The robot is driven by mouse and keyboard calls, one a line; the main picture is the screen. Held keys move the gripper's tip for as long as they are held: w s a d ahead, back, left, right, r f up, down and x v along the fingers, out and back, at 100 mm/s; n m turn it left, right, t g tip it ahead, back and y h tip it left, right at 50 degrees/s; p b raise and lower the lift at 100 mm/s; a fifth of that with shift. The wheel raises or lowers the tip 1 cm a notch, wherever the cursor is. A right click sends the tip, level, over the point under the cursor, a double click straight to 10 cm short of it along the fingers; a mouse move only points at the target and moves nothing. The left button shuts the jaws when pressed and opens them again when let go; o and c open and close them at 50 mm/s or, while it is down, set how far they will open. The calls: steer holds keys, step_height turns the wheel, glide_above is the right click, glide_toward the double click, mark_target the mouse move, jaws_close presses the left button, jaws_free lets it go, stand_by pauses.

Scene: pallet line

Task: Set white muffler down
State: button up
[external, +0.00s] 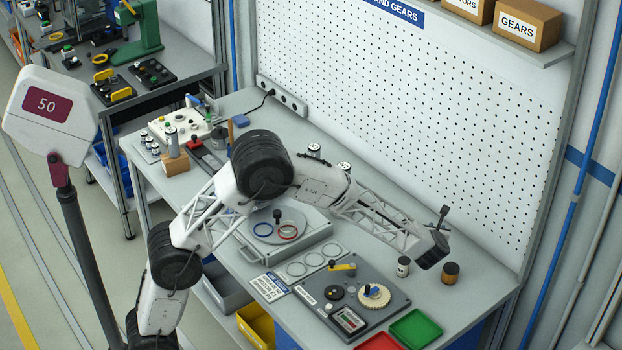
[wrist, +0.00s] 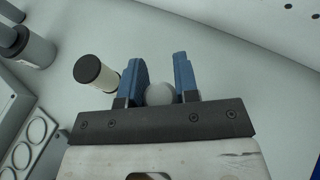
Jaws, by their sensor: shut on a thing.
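In the wrist view my gripper (wrist: 157,72) has its two blue fingers on either side of a pale, rounded object, the white muffler (wrist: 160,94). The fingers are shut on it. Only part of it shows between the fingers, above the dark gripper bar. In the external view the dark end of my arm is over the right part of the bench, and the fingers and the held muffler cannot be made out. Whether the muffler touches the bench cannot be told.
A cream cylinder with a dark cap (wrist: 95,72) stands close beside the left finger. In the external view, a white dark-topped cylinder (external: 403,267) and a brown jar (external: 450,274) stand near my arm's end. A dark gear board (external: 318,291) and green tray (external: 415,329) lie nearby.

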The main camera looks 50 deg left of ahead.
steer(key=shift+w+a+m+h, duration=0.4)
steer(key=shift+w+a, duration=0.05)
steer(key=shift+w, duration=0.05)
steer(key=shift+f, duration=0.15)
steer(key=shift+f, duration=3)
steer(key=shift+f, duration=1.85)
steer(key=shift+f, duration=0.2)
steer(key=o, duration=0.9)
